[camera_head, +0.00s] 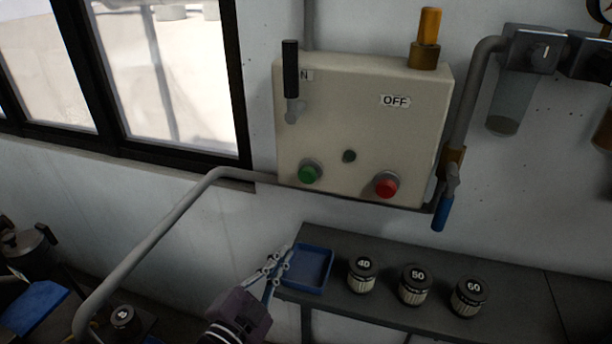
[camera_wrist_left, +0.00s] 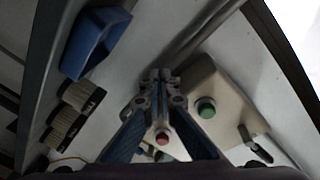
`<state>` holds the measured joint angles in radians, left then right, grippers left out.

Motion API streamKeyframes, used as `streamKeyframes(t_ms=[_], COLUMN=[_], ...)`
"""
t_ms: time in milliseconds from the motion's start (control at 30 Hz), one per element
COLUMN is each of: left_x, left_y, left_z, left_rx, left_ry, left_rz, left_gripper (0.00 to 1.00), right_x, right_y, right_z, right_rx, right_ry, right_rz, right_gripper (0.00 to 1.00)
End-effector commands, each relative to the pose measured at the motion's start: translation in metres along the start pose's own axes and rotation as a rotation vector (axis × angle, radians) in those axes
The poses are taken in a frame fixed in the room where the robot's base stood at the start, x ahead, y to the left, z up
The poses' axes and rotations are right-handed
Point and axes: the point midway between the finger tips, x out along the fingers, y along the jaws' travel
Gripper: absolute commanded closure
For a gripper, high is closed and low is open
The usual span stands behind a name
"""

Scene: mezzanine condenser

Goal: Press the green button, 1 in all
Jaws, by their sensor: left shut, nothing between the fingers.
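The green button (camera_head: 309,173) is on the lower left of a beige control box (camera_head: 340,110) on the wall. It also shows in the left wrist view (camera_wrist_left: 206,108), right of the fingers. A red button (camera_head: 386,184) sits to its right on the same box; in the left wrist view it (camera_wrist_left: 162,138) shows between the fingers. My left gripper (camera_head: 283,262) is shut and empty. In the head view it appears below the green button, beside a blue tray, and apart from the box. My right gripper is in neither view.
A dark shelf (camera_head: 400,250) below the box holds the blue tray (camera_head: 308,268) and knobs marked 40 (camera_head: 362,274), 50 (camera_head: 414,284) and 60 (camera_head: 467,297). A black-handled lever (camera_head: 290,80) projects from the box's upper left. A grey pipe (camera_head: 150,245) runs at the left.

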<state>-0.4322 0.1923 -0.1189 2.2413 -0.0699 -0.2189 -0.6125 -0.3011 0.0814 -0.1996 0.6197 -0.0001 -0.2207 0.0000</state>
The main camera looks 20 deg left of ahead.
Motion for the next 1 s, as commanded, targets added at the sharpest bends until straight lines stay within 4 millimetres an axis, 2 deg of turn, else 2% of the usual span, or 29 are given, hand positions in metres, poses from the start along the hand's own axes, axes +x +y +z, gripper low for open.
streamKeyframes(t_ms=[100,200,400,600,1000], left_x=[0.003,-0.004,-0.028,-0.041,-0.04], left_y=[-0.028,-0.048,-0.072,-0.08,-0.08], left_z=[-0.037,-0.067,-0.107,-0.121,-0.121], left_rx=[0.136,0.242,0.386,0.437,0.439], left_ry=[0.177,0.308,0.488,0.556,0.559], left_rz=[-0.134,-0.249,-0.433,-0.511,-0.515], left_gripper=[1.0,1.0,1.0,1.0,1.0], right_x=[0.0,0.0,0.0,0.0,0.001], right_y=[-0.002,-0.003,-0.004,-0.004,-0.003], right_z=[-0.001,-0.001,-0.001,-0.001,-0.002], right_rx=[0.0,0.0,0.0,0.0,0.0], right_ry=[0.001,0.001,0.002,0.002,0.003], right_rz=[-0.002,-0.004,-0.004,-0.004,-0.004], right_gripper=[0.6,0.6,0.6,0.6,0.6])
